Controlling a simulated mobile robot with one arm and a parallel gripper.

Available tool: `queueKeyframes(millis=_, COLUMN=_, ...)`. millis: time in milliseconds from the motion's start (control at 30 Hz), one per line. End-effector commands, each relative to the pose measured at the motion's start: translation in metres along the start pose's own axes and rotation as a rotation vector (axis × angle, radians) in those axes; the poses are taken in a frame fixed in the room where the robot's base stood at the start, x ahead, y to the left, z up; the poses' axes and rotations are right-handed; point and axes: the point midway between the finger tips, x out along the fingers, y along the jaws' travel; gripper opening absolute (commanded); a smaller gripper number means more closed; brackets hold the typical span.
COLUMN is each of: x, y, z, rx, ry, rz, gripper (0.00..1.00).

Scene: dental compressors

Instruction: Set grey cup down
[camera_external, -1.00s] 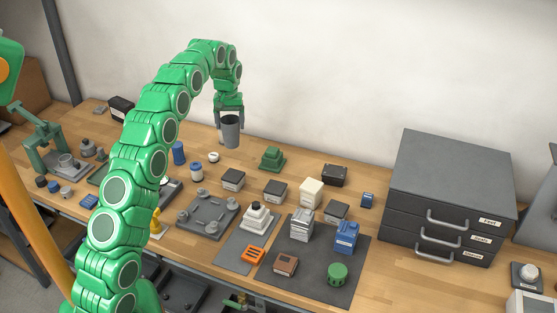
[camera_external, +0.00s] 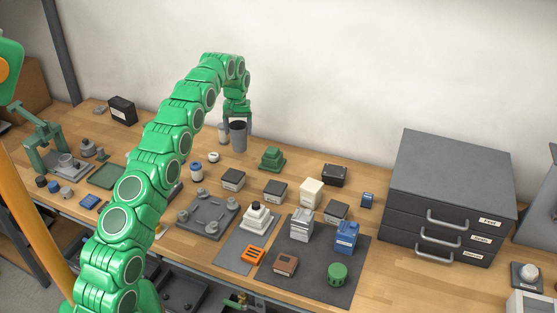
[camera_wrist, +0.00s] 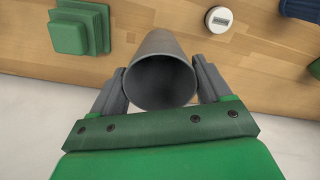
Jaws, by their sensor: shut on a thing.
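The grey cup (camera_external: 238,138) is a dark grey, open-topped cylinder, upright at the back of the wooden bench. My gripper (camera_external: 236,122) is above it with its fingers on either side of the cup. In the wrist view the cup (camera_wrist: 162,75) sits between the two grey fingers (camera_wrist: 160,88), its hollow mouth facing the camera. The gripper is shut on the cup. The cup's base is low, at or just above the bench top; I cannot tell whether it touches.
A green stepped block (camera_external: 271,159) stands right of the cup, and a small white round piece (camera_external: 213,157) is to the left front. A light grey cylinder (camera_external: 223,134) is close behind-left. The wall is close behind.

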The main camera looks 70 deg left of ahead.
Motion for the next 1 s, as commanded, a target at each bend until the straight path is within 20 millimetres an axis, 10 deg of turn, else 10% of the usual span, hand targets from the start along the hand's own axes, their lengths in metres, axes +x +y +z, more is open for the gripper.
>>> queueKeyframes(millis=1000, x=0.038, y=0.003, z=-0.005, rx=0.001, ry=0.0, rz=0.001, gripper=0.33)
